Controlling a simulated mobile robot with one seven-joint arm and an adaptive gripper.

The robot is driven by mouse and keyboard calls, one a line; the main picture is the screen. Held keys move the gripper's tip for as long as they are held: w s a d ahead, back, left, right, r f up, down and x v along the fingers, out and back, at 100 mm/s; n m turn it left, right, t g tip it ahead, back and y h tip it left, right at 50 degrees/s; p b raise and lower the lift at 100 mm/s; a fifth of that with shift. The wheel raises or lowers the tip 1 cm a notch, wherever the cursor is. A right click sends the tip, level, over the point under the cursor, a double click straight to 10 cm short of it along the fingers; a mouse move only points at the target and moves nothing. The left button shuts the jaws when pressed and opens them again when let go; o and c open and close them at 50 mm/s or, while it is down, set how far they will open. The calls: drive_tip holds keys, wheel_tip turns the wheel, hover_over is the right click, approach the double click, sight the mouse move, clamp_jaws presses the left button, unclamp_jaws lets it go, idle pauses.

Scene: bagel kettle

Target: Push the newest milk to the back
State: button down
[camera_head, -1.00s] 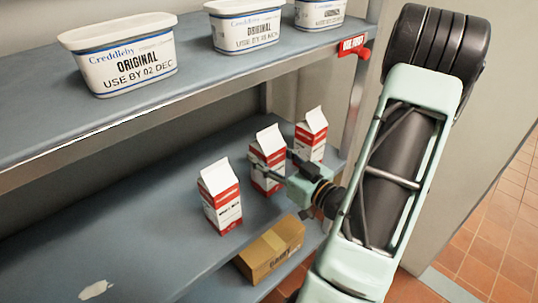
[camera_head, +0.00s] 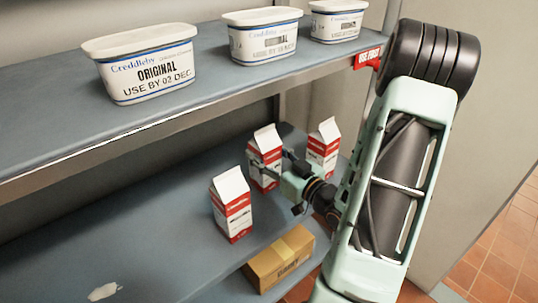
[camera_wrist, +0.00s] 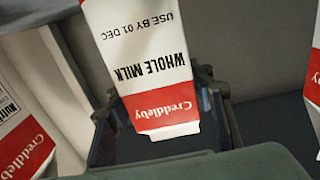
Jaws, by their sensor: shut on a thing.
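Three red-and-white milk cartons stand upright on the lower shelf. My gripper (camera_head: 272,169) is shut on the middle carton (camera_head: 264,150), with a finger on each side of it. In the wrist view this carton (camera_wrist: 145,55) appears upside down and reads "WHOLE MILK, USE BY 01 DEC". It sits farther back than the left carton (camera_head: 232,207), which stands nearer the shelf's front. The right carton (camera_head: 323,148) stands by the shelf's right end. In the wrist view the side cartons show only in part, and I cannot read their dates.
The lower shelf (camera_head: 150,225) has free room at left and behind the middle carton. A cardboard box (camera_head: 280,258) sits lower, at the front. The upper shelf (camera_head: 60,130) overhangs and carries three white tubs. A red tag (camera_head: 368,57) reads "USE FIRST".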

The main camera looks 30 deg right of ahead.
drive_tip(key=w+a, duration=0.1)
drive_tip(key=w, duration=0.8)
drive_tip(key=w+a, duration=0.2)
drive_tip(key=w, duration=0.7)
drive_tip(key=shift+a+f, duration=0.15)
drive_tip(key=shift+a, duration=0.15)
idle(1.2)
drive_tip(key=shift+w, duration=0.1)
drive_tip(key=c, duration=0.9)
unclamp_jaws()
drive_tip(key=shift+o, duration=0.2)
drive_tip(key=shift+f, duration=0.3)
drive_tip(key=s, duration=0.4)
drive_tip(key=s+d, duration=0.1)
drive_tip(key=s, duration=0.3)
drive_tip(key=s+d, duration=0.1)
drive_tip(key=s, duration=0.3)
drive_tip(key=shift+d+r, duration=0.1)
drive_tip(key=shift+r, duration=0.15)
